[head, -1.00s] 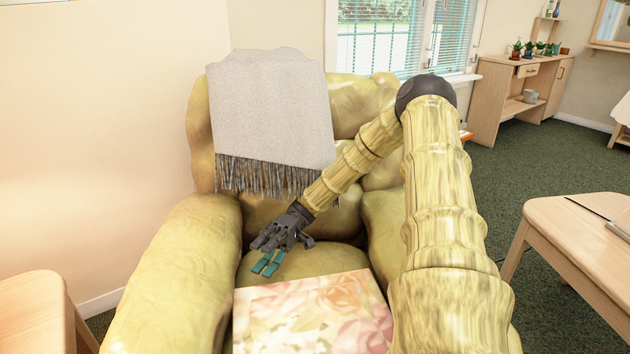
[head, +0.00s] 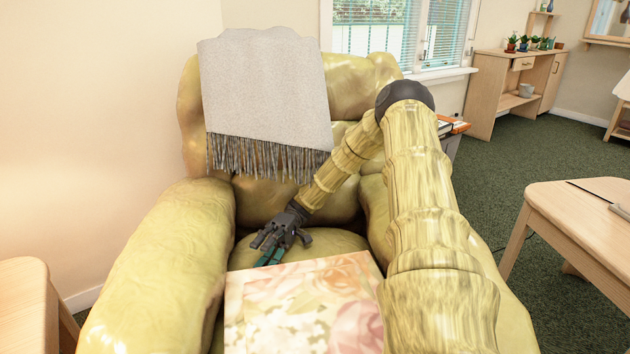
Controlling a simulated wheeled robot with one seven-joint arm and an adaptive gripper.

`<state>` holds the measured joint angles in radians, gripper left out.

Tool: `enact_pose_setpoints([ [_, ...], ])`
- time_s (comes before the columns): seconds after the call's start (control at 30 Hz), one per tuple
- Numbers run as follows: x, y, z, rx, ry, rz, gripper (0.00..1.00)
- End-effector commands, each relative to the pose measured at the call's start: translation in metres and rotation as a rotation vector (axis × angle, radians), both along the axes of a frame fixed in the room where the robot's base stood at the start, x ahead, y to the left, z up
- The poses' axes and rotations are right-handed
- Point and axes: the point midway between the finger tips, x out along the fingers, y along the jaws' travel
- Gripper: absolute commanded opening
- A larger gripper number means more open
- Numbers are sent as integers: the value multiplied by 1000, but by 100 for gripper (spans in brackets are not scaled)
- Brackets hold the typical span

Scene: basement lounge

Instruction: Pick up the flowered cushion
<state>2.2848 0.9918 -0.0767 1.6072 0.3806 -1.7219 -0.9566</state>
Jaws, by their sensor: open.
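The flowered cushion (head: 300,308), pale with pink and cream blooms, lies at the front of the seat of the yellow-green armchair (head: 163,262). Its near edge runs out of the picture. My gripper (head: 270,258), dark with teal fingertips, is open over the seat just behind the cushion's far edge. Its fingertips point down toward the cushion. I cannot tell whether they touch the seat or the cushion. Nothing shows between the fingers. My arm covers part of the chair's right side.
A grey fringed throw (head: 265,95) hangs over the chair's back. A wooden table (head: 580,225) stands at the right, and another wooden piece (head: 25,300) is at the lower left. The chair's thick arms flank the seat. Green carpet is open at the right.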

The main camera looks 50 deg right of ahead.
Motion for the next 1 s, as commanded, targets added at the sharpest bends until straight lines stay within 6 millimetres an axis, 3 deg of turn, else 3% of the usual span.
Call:
enact_pose_setpoints([
  [0.1,-3,14,2,2,0,3,57],
  [0.43,-7,33,2,1,-1,4,57],
  [0.7,-15,65,1,0,-1,4,57],
  [1.0,-17,73,2,1,0,1,57],
])
